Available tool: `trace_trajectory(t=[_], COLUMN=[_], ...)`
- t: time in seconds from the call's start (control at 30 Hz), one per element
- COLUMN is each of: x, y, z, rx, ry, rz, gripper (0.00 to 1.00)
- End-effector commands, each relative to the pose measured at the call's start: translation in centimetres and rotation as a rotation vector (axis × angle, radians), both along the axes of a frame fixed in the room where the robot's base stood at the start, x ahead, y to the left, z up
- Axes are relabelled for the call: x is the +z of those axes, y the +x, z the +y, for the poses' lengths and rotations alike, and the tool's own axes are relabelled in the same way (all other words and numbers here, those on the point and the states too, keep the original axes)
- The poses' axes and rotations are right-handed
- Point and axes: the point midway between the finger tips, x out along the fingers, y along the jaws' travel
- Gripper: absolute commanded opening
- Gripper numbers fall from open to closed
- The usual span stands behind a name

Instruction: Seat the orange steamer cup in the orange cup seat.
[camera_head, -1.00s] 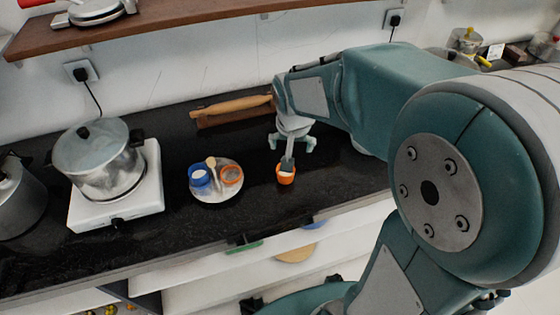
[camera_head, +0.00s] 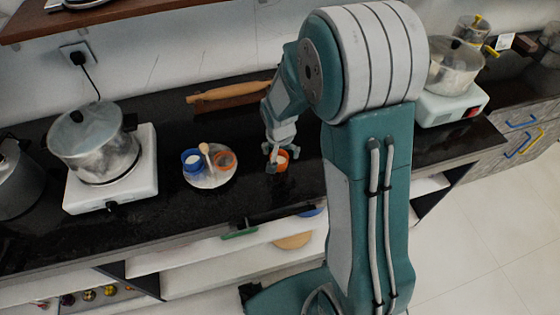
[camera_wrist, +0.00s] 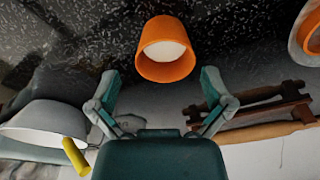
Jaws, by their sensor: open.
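The orange steamer cup (camera_head: 283,158) stands on the black counter, partly hidden by my gripper (camera_head: 272,158) in the head view. In the wrist view the cup (camera_wrist: 150,65) shows its pale inside, centred ahead of my gripper (camera_wrist: 160,78). The two fingers are spread on either side below it, apart from the cup. The gripper is open and empty. The orange cup seat (camera_head: 224,161) is a ring on a round pale plate (camera_head: 212,182), left of the cup. Part of it shows at the wrist view's right edge (camera_wrist: 314,38).
A blue cup (camera_head: 191,161) and a wooden-handled tool (camera_head: 205,149) are on the plate. A rolling pin (camera_head: 228,91) lies at the back. A pot (camera_head: 92,145) on a white stove (camera_head: 130,180) stands left. Counter in front of the plate is clear.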

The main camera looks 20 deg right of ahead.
Motion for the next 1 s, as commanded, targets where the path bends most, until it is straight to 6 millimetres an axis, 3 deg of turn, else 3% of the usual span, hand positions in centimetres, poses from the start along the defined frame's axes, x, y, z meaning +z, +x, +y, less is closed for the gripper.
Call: trace_trajectory(t=[0.13,0.43,0.47,0.53,0.6,1.0], x=[-2.1,-2.6,-2.5,-2.5,-2.5,-2.6], y=[0.2,0.3,0.3,0.3,0.3,0.3], z=[0.2,0.2,0.2,0.1,0.1,0.2], rx=[0.002,0.002,0.002,0.002,0.001,0.003], ry=[-0.002,-0.002,-0.002,-0.001,-0.001,-0.003], rz=[0.002,-0.001,-0.001,-0.001,-0.001,0.002], gripper=[1.0,1.0,0.91,0.6,0.39,0.37])
